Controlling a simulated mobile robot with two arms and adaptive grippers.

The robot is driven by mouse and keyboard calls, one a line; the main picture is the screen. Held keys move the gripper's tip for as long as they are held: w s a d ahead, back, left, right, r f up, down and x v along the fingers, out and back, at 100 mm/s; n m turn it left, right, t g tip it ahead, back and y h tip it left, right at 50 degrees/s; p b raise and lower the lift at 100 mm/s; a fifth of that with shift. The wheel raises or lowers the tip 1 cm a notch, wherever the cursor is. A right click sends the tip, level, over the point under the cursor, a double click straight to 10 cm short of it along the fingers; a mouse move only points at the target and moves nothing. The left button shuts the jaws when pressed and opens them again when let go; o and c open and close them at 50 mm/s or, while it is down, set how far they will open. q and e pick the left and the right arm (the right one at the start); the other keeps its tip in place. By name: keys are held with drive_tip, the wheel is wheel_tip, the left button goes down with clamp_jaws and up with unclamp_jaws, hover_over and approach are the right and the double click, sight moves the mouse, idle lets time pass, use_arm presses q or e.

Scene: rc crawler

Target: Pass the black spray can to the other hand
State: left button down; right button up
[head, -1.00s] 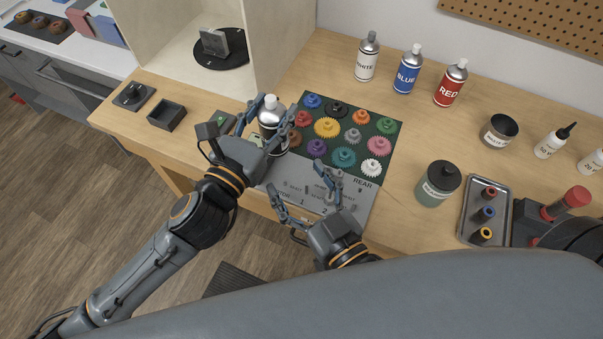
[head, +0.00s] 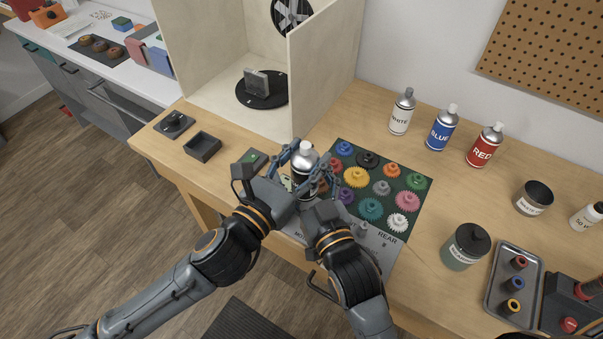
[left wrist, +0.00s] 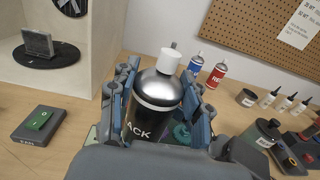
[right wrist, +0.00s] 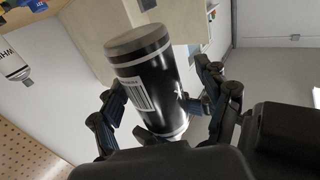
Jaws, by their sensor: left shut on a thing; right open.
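The black spray can (head: 304,168) has a silver shoulder and a white cap and is held upright above the mat's left side. My left gripper (head: 291,165) is shut on it. In the left wrist view the can (left wrist: 151,108) stands between the left fingers, with "ACK" readable on its label. My right gripper (head: 322,180) is open, with its fingers close to the can's right side. In the right wrist view the can (right wrist: 147,82) shows its base and barcode between the open right fingers (right wrist: 170,105). I cannot tell whether these fingers touch it.
A dark mat (head: 424,187) with several coloured gears lies just right of the grippers. White (head: 402,112), blue (head: 441,129) and red (head: 484,147) spray cans stand behind. An open wooden booth (head: 325,70) with a turntable (head: 250,92) is at back left.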

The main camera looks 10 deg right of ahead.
drive_tip(key=shift+c, duration=0.5)
drive_tip(key=shift+a, duration=0.1)
drive_tip(key=c, duration=1.3)
use_arm(q)
drive_tip(key=c, duration=0.5)
unclamp_jaws()
drive_tip(key=shift+s, duration=0.1)
